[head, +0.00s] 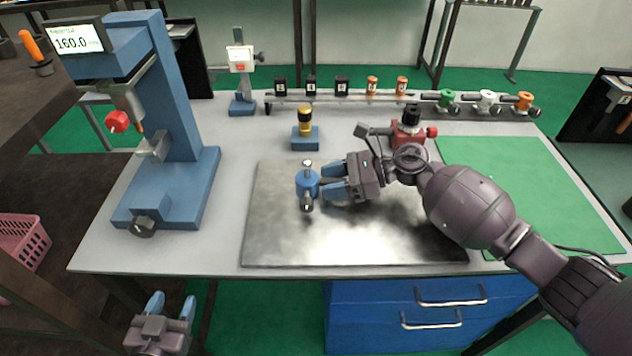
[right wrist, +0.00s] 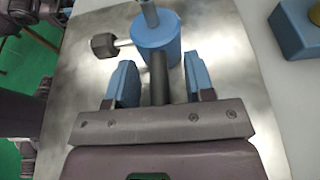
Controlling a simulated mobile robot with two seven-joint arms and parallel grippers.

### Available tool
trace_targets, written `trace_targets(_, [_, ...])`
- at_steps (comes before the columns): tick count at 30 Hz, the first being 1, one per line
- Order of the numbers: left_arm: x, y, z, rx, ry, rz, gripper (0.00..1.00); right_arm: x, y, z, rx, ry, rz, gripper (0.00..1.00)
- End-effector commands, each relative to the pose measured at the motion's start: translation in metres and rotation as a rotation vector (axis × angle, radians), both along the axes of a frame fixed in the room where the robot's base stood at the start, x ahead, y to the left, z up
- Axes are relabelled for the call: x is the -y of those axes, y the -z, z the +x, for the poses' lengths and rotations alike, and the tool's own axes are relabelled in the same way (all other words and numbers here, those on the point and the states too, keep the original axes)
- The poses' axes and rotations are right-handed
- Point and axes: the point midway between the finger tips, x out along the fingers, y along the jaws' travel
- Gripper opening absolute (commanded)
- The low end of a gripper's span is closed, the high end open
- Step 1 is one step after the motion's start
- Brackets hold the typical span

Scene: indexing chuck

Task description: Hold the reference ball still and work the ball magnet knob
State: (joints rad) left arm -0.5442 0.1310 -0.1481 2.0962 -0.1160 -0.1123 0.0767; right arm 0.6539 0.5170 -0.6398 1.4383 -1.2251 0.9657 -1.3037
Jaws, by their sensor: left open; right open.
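A blue round body (head: 307,184), which I take for the reference ball piece, is at the left part of the metal plate (head: 275,235). A dark hexagonal knob (right wrist: 104,46) sticks out of its side on a silver shaft; it also shows in the head view (head: 307,205). A grey stub (right wrist: 150,14) is on the far side, and a dark rod (right wrist: 158,78) points toward my wrist. My right gripper (head: 325,180) is open, its blue fingers either side of the rod, apart from it. My left gripper (head: 170,308) is open and empty, below the table's front edge.
A blue press-like stand (head: 180,110) with a display is at the left. A gold-topped piece on a blue base (head: 305,138) and a red fixture (head: 408,132) stand behind the plate. A rail (head: 330,98) carries several small blocks. A green mat (head: 530,190) lies clear at the right.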

Motion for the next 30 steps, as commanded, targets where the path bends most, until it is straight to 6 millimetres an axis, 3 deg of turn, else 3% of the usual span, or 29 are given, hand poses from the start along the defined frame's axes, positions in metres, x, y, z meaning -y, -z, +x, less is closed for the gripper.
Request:
trace_targets(5, [0.000, 0.000, 0.000, 0.000, 0.000, 0.000, 0.54, 0.017, -0.004, 0.001, 0.000, 0.002, -0.002, 0.49])
trace_targets(19, [0.000, 0.000, 0.000, 0.000, 0.000, 0.000, 0.54, 0.096, -0.029, 0.000, -0.001, 0.001, -0.002, 0.49])
trace_targets(30, [0.000, 0.000, 0.000, 0.000, 0.000, 0.000, 0.54, 0.114, -0.035, 0.000, -0.001, -0.001, -0.001, 0.49])
